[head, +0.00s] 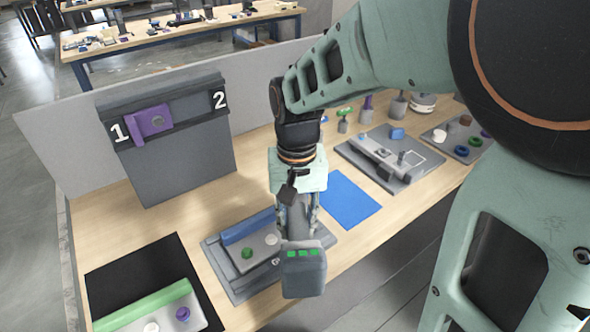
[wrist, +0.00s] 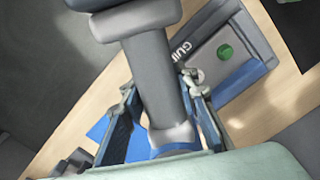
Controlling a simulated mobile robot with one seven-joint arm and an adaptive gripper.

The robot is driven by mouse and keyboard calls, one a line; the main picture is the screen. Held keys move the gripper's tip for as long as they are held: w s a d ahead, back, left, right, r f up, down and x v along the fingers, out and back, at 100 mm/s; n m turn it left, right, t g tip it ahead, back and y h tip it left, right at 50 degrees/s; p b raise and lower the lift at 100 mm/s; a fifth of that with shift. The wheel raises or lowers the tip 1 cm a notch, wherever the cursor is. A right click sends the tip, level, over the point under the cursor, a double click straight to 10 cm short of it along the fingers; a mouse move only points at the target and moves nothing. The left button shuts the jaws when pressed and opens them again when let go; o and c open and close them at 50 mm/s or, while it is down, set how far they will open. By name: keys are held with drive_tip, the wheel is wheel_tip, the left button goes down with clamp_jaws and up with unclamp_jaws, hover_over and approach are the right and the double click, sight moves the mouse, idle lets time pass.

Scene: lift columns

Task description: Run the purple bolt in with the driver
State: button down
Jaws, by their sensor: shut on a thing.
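A round purple bolt head (head: 183,314) shows near the bottom left of the head view. It stands on a light grey plate with a long green bar, lying on a black mat. My gripper (head: 297,212) is shut on the grey driver (head: 303,272), whose blocky end carries green lights. In the wrist view the driver (wrist: 155,80) runs up between the two fingers of my gripper (wrist: 163,140). The driver is in the air in front of the blue-barred fixture, apart from the purple bolt. Its working tip cannot be made out.
The grey fixture (head: 235,288) with a blue bar holds a green bolt (head: 247,252) and a white one. A blue mat (head: 350,198) lies to its right. A grey stand (head: 184,170) marked 1 and 2 carries a purple block. More fixtures stand at the right.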

sight(297, 215)
drive_tip(key=shift+r+p, duration=1.45)
drive_tip(key=shift+r, duration=0.6)
drive_tip(key=shift+r+p, duration=1.65)
drive_tip(key=shift+r, duration=0.4)
drive_tip(key=shift+w+f, duration=0.1)
drive_tip(key=shift+f, duration=0.05)
